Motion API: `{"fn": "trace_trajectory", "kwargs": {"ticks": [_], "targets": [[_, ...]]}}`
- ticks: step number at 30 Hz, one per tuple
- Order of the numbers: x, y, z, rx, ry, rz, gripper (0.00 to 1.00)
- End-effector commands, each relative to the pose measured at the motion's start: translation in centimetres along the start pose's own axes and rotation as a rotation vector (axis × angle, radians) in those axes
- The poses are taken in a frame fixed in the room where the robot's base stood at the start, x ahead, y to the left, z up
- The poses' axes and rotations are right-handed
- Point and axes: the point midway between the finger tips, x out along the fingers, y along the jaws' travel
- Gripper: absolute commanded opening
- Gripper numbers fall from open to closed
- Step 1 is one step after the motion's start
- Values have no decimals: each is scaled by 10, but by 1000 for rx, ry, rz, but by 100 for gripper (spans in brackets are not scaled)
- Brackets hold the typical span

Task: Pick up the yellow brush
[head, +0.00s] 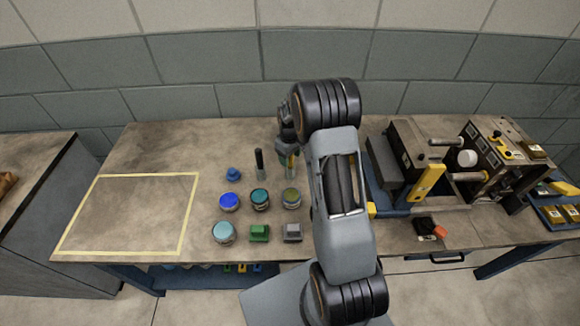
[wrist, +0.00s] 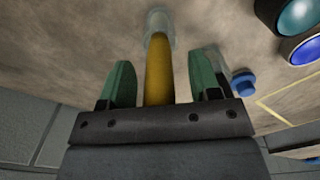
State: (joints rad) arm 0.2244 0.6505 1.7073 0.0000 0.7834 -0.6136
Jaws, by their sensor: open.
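The yellow brush (wrist: 158,70) shows in the wrist view as a yellow shaft between the two green fingers of my gripper (wrist: 164,82). Its far end meets a pale grey, cup-like piece (wrist: 159,22) on the table. My gripper is open, with a finger on each side of the shaft and visible gaps. In the head view my gripper (head: 289,145) is over the back of the table, and a thin yellow strip of the brush (head: 290,162) shows just below it. The brush's near end is hidden in the wrist view.
A dark upright tool (head: 259,164) stands just left of the brush. A blue knob-like piece (head: 233,174), several round jars (head: 229,202) and green and grey blocks (head: 259,233) are nearby. A machine (head: 415,165) stands to the right. The yellow-taped area (head: 197,195) is empty.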

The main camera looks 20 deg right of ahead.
Motion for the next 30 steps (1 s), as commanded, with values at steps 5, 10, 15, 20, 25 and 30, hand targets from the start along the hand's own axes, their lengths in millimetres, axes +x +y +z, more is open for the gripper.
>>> {"fn": "trace_trajectory", "kwargs": {"ticks": [5, 10, 15, 20, 25, 30], "targets": [[0, 0, 0, 0, 0, 0, 48], [0, 0, 0, 0, 0, 0, 32], [0, 0, 0, 0, 0, 0, 16], [-1, 0, 0, 0, 0, 0, 3], [-1, 0, 0, 0, 0, 0, 3], [-14, 1, -1, 0, 3, 2, 3]]}}
